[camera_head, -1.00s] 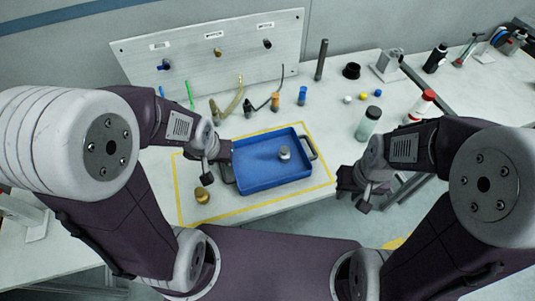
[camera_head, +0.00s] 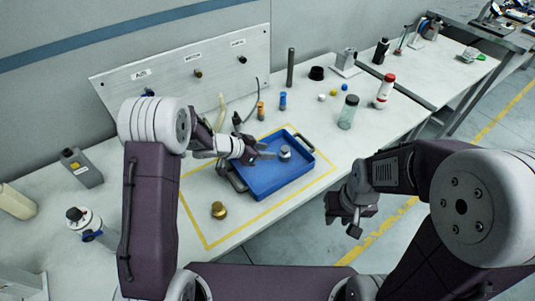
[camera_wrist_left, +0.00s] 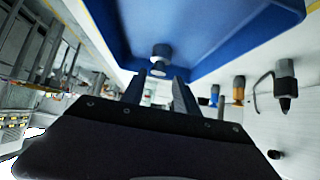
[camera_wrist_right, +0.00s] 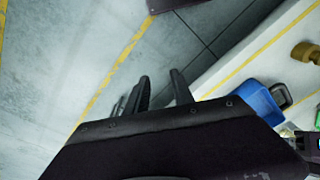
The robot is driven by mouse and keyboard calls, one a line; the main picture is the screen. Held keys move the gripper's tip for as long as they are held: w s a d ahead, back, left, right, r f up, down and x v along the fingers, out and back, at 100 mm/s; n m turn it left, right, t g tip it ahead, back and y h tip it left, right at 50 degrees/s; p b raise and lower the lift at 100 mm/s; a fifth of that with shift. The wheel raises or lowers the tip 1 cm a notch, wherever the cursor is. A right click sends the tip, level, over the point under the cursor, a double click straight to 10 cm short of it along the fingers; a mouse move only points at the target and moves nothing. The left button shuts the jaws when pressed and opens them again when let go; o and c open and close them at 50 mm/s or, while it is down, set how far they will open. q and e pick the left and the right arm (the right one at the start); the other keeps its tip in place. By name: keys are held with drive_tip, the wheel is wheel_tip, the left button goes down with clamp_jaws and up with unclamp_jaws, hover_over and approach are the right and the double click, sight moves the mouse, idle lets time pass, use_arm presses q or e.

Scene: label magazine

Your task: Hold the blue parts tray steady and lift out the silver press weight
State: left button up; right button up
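The blue parts tray (camera_head: 262,187) lies on the bench inside a yellow outline, with a dark handle at each end. The silver press weight (camera_head: 285,152) stands upright in it. My left gripper (camera_head: 266,155) is over the tray's left part, close to the weight. In the left wrist view its fingers (camera_wrist_left: 158,80) are open and the weight (camera_wrist_left: 160,56) shows just beyond the gap, not gripped. My right gripper (camera_head: 350,222) is open, off the bench's front edge, apart from the tray. In the right wrist view the tray corner (camera_wrist_right: 250,103) shows to the right of its fingers (camera_wrist_right: 158,82).
A brass piece (camera_head: 218,210) stands by the tray's left front. Behind the tray are an orange part (camera_head: 260,110) and a blue part (camera_head: 282,101). A green-tinted bottle (camera_head: 348,112) and a red-capped bottle (camera_head: 384,91) stand right. Open floor lies before the bench.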

drive_tip(key=w+a+r+n, duration=0.2)
drive_tip(key=w+r+n, duration=0.1)
drive_tip(key=w+n, duration=0.55)
drive_tip(key=w+a+r+n, duration=0.25)
drive_tip(key=w+n, duration=0.25)
drive_tip(key=n, duration=0.7)
drive_tip(key=w+a+f+n, duration=0.1)
drive_tip(key=a, duration=0.1)
drive_tip(key=w+a+f+n, duration=0.1)
drive_tip(key=w+a+n, duration=0.1)
drive_tip(key=a, duration=0.1)
drive_tip(key=w+a+f+n+g, duration=0.1)
drive_tip(key=a+f, duration=0.1)
drive_tip(key=a, duration=0.1)
drive_tip(key=shift+w+f+n, duration=0.1)
drive_tip(key=shift+w+n, duration=0.25)
drive_tip(key=shift+w, duration=0.05)
wheel_tip(320, 180, down, 9)
drive_tip(key=shift+c, duration=0.3)
